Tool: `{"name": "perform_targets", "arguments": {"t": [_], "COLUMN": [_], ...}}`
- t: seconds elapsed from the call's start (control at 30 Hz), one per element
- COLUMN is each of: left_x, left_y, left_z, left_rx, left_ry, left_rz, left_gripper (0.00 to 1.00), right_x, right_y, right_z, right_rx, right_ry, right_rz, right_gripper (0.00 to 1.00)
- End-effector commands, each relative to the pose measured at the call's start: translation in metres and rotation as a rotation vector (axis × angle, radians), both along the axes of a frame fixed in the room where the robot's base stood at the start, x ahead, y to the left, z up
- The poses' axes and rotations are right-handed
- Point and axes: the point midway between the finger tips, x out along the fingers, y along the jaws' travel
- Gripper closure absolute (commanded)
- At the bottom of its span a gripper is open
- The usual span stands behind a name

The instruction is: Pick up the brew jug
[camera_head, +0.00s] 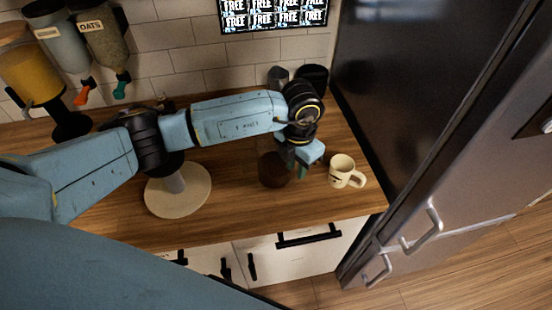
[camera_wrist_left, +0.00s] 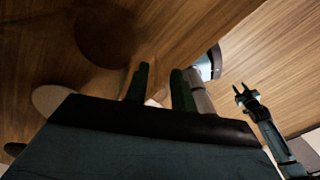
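A dark brown, see-through round vessel (camera_head: 273,170), which looks like the brew jug, stands on the wooden counter in the head view. In the left wrist view a dark round shape (camera_wrist_left: 105,38) beyond the fingers appears to be the same thing. My left gripper (camera_head: 302,168) is just right of it, fingers pointing down, partly hidden by its own wrist. In the left wrist view my left gripper's green fingers (camera_wrist_left: 160,88) are apart with nothing between them. My right gripper (camera_wrist_left: 241,92) appears in the left wrist view, its prongs apart and empty; it is outside the head view.
A cream mug (camera_head: 342,172) stands to the right of my left gripper. A pale round stand (camera_head: 178,195) with a post is left, under my arm. Dark containers (camera_head: 312,78) stand at the back. A tall dark fridge (camera_head: 400,80) bounds the right side.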

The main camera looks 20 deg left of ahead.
Motion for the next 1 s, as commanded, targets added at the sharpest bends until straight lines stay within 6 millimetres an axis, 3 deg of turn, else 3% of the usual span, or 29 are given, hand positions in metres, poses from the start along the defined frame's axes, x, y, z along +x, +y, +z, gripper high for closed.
{"name": "perform_targets", "arguments": {"t": [0.23,0.43,1.0], "left_x": [0.0002,0.0002,0.0007], "left_y": [-0.0001,-0.0001,-0.0008], "left_z": [-0.0026,-0.0023,-0.0004], "left_rx": [0.0,0.0,-0.003], "left_ry": [-0.001,-0.001,-0.003], "left_rz": [0.0,0.0,-0.001], "left_gripper": [0.75,1.0,1.0], "right_x": [0.0,0.0,0.0001], "right_y": [0.0001,0.0001,0.0001], "right_z": [0.0,0.0,-0.0001], "right_rx": [0.0,0.0,0.0], "right_ry": [0.0,0.0,0.0], "right_rz": [0.0,0.0,0.0], "right_gripper": [0.64,0.64,0.64]}}
